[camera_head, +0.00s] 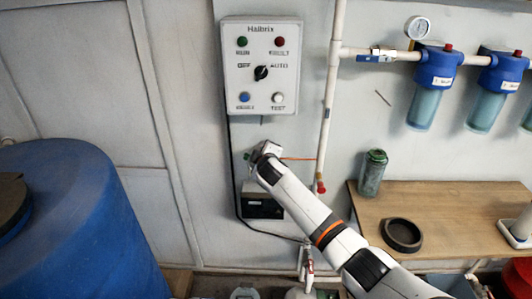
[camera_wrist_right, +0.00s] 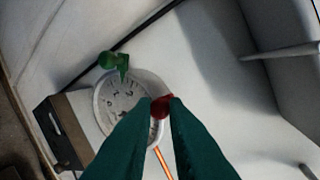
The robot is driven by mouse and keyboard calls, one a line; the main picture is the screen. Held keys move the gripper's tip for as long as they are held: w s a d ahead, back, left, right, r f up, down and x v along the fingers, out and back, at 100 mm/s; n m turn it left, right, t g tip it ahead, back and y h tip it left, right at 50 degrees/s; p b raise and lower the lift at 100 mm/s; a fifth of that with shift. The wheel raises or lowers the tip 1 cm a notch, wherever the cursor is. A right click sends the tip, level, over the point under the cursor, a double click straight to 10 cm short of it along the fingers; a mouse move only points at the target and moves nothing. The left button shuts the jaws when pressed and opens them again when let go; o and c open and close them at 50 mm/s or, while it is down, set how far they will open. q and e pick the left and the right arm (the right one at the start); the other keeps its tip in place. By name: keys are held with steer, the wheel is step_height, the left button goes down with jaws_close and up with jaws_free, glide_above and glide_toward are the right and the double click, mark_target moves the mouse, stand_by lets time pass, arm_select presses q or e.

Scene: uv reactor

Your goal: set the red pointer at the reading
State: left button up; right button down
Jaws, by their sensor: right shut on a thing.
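In the right wrist view, a round dial (camera_wrist_right: 118,92) with a pale face and dark marks sits on the wall. A green knob-like piece (camera_wrist_right: 113,63) stands at its upper rim. The red pointer's tip (camera_wrist_right: 161,107) shows at the dial's right side, between the dark green fingers of my right gripper (camera_wrist_right: 161,101), which is shut on it. The fingers cover the dial's lower right part, and its reading is too blurred to tell. In the head view, my right gripper (camera_head: 264,150) hides most of the dial. My left gripper is not in view.
A control box (camera_head: 262,90) with a black switch hangs above. A thin orange line (camera_head: 300,158) runs right from the dial toward a white pipe (camera_head: 329,120). A dark box (camera_head: 262,207) is below. A wooden bench (camera_head: 450,205) stands right, a blue barrel (camera_head: 80,230) left.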

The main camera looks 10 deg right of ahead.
steer(key=shift+a, duration=0.15)
stand_by(0.3)
steer(key=c, duration=1.4)
jaws_free()
steer(key=shift+c, duration=0.2)
steer(key=v, duration=1.2)
steer(key=shift+b, duration=0.3)
